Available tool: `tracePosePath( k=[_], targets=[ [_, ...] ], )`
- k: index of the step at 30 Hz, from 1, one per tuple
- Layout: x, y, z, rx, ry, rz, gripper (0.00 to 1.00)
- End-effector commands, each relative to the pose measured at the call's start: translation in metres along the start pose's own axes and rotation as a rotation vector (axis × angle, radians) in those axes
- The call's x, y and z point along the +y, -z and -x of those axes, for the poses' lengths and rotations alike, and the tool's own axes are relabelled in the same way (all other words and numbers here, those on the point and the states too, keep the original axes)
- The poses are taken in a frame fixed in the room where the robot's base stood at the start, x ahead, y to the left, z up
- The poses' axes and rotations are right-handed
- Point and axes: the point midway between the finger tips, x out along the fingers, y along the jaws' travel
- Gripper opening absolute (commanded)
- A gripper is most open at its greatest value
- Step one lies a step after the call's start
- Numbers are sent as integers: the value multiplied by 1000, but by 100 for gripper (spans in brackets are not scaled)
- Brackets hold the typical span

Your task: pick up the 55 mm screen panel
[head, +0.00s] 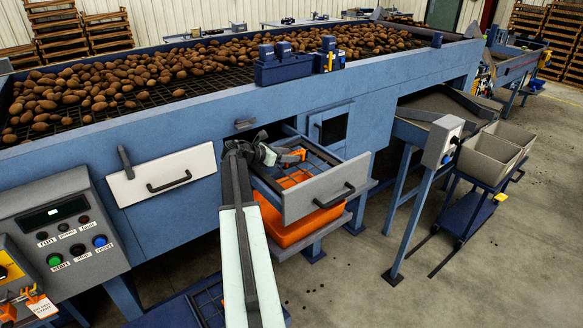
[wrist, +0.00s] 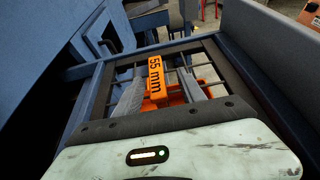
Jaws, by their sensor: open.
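The 55 mm screen panel (head: 318,163) lies in a pulled-out drawer (head: 325,190) in the side of the blue grader. In the wrist view the panel (wrist: 205,72) has a dark frame and wire bars. Its orange tag (wrist: 156,78), marked "55 mm", stands between my fingers. My gripper (head: 282,157) is over the left part of the drawer; in the wrist view my gripper (wrist: 160,90) is open, with one grey finger on each side of the orange part. I cannot tell whether either finger touches it. My arm and wrist hide part of the panel.
An orange bin (head: 300,222) sits below the drawer. A closed white-fronted drawer (head: 165,175) and a control panel (head: 65,235) are at left. Potatoes (head: 150,75) cover the top deck. A switch box on a post (head: 440,143) and grey bins (head: 490,155) stand at right.

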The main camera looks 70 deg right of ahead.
Motion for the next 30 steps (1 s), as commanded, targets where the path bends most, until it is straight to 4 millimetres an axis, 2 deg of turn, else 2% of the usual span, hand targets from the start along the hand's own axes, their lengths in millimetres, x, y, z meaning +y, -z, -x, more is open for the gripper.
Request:
tracePosePath(
  k=[3,10,18,24,25,29,30],
  targets=[
    [3,4,-14,1,-4,0,47],
    [5,3,-24,1,-7,0,47],
    [7,4,-66,1,-9,1,47],
    [7,2,-66,1,-10,1,47],
    [7,2,-66,1,-10,1,42],
    [7,2,-65,1,-11,1,6],
    [7,2,-65,1,-10,1,0]
  ],
)
